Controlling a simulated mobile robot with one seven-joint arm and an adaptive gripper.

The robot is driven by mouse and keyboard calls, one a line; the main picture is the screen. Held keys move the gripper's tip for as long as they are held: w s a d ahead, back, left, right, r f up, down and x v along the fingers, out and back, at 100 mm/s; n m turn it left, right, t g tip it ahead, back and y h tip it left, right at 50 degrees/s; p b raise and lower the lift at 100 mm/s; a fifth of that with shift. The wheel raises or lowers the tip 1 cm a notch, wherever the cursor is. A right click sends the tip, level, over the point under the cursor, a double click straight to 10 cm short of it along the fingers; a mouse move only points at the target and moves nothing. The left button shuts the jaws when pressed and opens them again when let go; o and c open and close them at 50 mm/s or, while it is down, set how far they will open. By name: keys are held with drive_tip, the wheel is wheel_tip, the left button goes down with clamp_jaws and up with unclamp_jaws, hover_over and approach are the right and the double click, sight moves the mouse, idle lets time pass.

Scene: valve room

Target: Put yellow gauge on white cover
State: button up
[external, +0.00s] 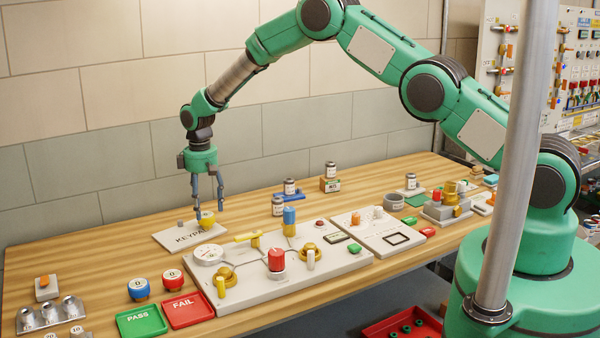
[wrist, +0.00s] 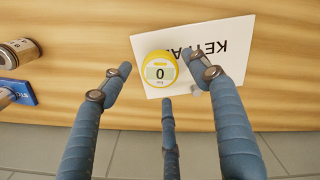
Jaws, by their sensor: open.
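The yellow gauge (external: 207,219) is small and round, with a face reading 0. It appears to rest upright on the right end of the white cover (external: 174,240), a flat plate lettered KEYPAD. In the wrist view the gauge (wrist: 160,70) overlaps the left edge of the cover (wrist: 232,60), with its face toward the camera. My gripper (external: 208,208) is open just above the gauge. In the wrist view the three fingers of my gripper (wrist: 163,78) are spread around the gauge, with visible gaps between them and it.
A white valve panel (external: 335,268) with a red cylinder (external: 276,260) stands just right of the cover. Blue and red round gauges sit near the green PASS tray (external: 141,321) and red FAIL tray (external: 188,310). Bare wood lies left of the cover.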

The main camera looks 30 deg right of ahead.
sight(206, 214)
wheel_tip(206, 214, up, 8)
drive_tip(key=shift+r, duration=0.15)
idle(0.8)
